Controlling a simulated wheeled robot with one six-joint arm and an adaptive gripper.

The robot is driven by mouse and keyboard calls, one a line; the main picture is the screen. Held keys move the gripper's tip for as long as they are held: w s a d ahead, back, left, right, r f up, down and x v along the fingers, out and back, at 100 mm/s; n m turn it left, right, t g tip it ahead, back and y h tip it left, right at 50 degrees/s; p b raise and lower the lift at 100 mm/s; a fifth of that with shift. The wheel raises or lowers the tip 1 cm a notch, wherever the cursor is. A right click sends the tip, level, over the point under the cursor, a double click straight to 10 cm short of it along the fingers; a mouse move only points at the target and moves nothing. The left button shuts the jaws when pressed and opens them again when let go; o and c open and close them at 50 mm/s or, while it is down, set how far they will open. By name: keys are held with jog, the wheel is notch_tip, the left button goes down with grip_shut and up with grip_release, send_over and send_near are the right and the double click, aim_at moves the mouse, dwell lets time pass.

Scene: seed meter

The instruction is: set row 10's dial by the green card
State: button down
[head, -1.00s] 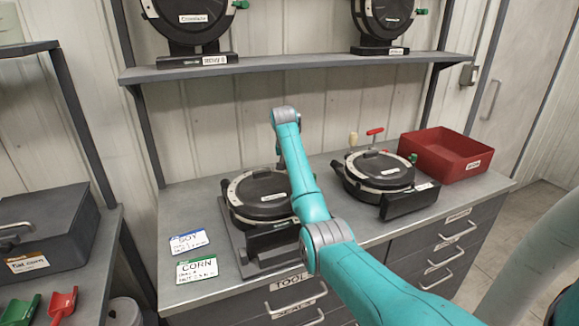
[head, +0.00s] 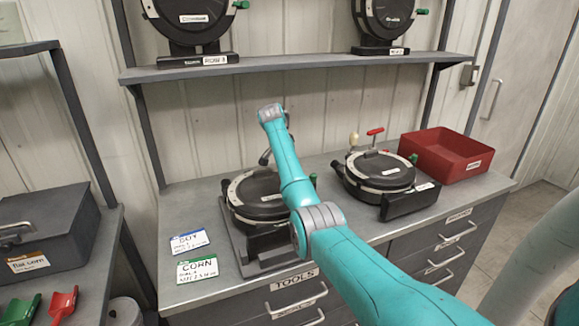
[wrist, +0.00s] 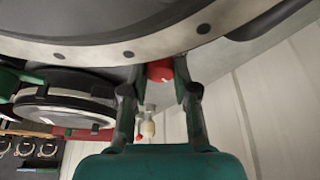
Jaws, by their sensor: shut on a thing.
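The green-headed card (head: 197,268) reads CORN and lies on the bench's front left; its smaller lines are too small to read surely. A black round meter with a pale ring (head: 238,186) stands behind it, partly hidden by my arm. Its rim fills the top of the wrist view (wrist: 130,50). A red knob (wrist: 160,70) at that rim sits between the two fingers of my gripper (wrist: 160,82), which is shut on it. In the head view my gripper is hidden behind my arm and the meter. I cannot read a row 10 label on this meter.
A blue-headed SOY card (head: 189,242) lies behind the green one. A second meter (head: 379,172) stands to the right, with a red-handled tool (head: 375,131) behind it. A red bin (head: 447,156) is at the bench's right end. A shelf (head: 300,66) holds two more meters above.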

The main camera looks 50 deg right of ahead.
dwell(0.4)
jog(key=c, duration=0.9)
grip_release()
jog(key=shift+r, duration=0.1)
jog(key=v, duration=1.1)
jog(key=shift+a+r, duration=0.15)
jog(key=shift+r, duration=0.25)
